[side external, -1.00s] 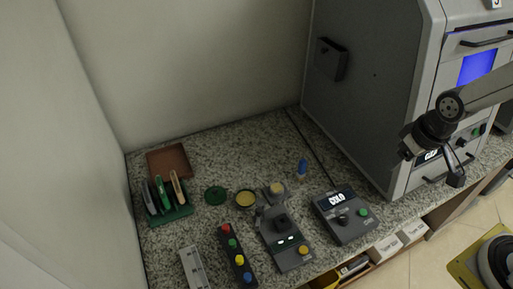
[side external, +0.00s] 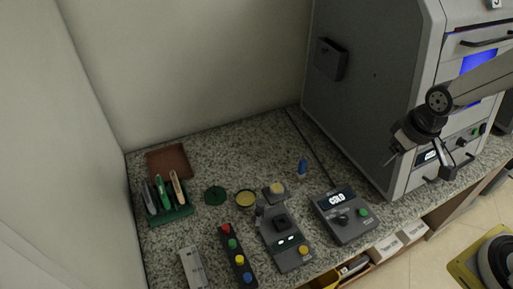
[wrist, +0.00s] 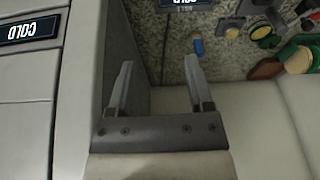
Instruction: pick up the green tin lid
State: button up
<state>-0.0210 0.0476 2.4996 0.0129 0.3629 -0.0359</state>
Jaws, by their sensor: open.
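The green tin lid (side external: 215,195) is a flat, dark green disc lying on the speckled counter. In the wrist view the lid (wrist: 286,50) shows at the far right, partly crowded by other things. My gripper (side external: 391,158) is in the air in front of the grey machine, well to the right of the lid. In the wrist view its two fingers are apart with nothing between them.
A green rack (side external: 178,217) with several upright tools and a brown mat (side external: 168,161) are left of the lid. The large grey machine (side external: 370,90) borders the counter.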

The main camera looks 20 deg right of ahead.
jog(key=w+a+f+n, duration=0.1)
jog(key=w+a+n, duration=0.2)
jog(key=w+a, duration=0.5)
jog(key=n+g+y, duration=0.1)
jog(key=n+y, duration=0.2)
jog(key=n, duration=0.7)
send_near(215, 190)
jog(key=f, duration=0.2)
jog(key=shift+w+a+r, duration=0.15)
jog(key=shift+w+r, duration=0.05)
jog(key=shift+w, duration=0.1)
jog(key=shift+f, duration=0.1)
jog(key=shift+x, duration=1.15)
jog(key=shift+f, duration=0.15)
jog(key=shift+x, duration=2.45)
